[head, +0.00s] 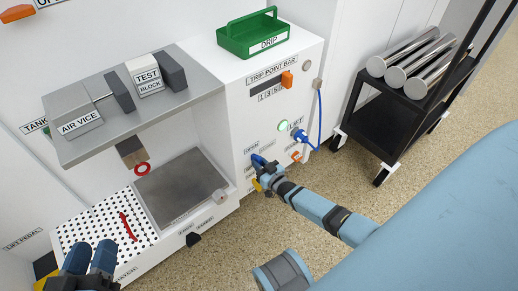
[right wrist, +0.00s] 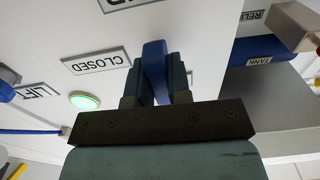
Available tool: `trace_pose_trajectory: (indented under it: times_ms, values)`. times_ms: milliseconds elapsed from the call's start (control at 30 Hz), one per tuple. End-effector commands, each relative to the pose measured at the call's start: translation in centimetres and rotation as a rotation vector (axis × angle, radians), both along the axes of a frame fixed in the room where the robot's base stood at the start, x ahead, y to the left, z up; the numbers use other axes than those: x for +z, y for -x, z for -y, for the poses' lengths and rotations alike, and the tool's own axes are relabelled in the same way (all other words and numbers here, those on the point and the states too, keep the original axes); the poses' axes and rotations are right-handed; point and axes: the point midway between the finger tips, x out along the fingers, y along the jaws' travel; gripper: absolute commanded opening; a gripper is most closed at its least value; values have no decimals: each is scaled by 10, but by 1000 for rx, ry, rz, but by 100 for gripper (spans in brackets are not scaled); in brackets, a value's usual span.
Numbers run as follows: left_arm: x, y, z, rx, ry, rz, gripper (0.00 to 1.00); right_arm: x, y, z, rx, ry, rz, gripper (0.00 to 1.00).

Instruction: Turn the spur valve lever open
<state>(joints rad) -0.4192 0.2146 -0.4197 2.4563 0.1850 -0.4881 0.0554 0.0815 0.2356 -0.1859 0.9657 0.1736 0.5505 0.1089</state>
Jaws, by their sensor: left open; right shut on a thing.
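The spur valve lever is a blue bar (right wrist: 155,62) between the two fingers of my right gripper (right wrist: 160,82), which is shut on it. The lever stands out from the white cabinet front, and a white CLOSED label (right wrist: 95,63) is beside it. In the head view my right gripper (head: 260,171) is at the cabinet front, below an OPEN label (head: 251,150). It covers most of the lever there. My left gripper (head: 88,260) is open at the lower left, near the perforated top, with nothing seen between its fingers.
A green-lit button (head: 283,126) by the LIFT label and a blue fitting with a hose (head: 301,137) are close to my right gripper. A red item (head: 128,227) lies on the perforated top (head: 85,230). A black cart (head: 390,120) with metal cylinders stands right; floor between is clear.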

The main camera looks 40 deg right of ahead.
Motion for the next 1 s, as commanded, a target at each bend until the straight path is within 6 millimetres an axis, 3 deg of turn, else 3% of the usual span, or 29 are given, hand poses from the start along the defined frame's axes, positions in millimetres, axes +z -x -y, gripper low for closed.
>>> trace_pose_trajectory:
  times_ms: [533,567,667,1000]
  values:
    - [0,0,0,-3,-7,2,43,0,0,0,1,28,3,0]
    - [0,0,0,-3,-7,2,43,0,0,0,1,28,3,20]
    - [0,0,0,-3,-7,1,43,0,0,0,1,27,3,43]
    - [2,0,0,-1,-5,3,43,1,4,0,0,26,1,44]
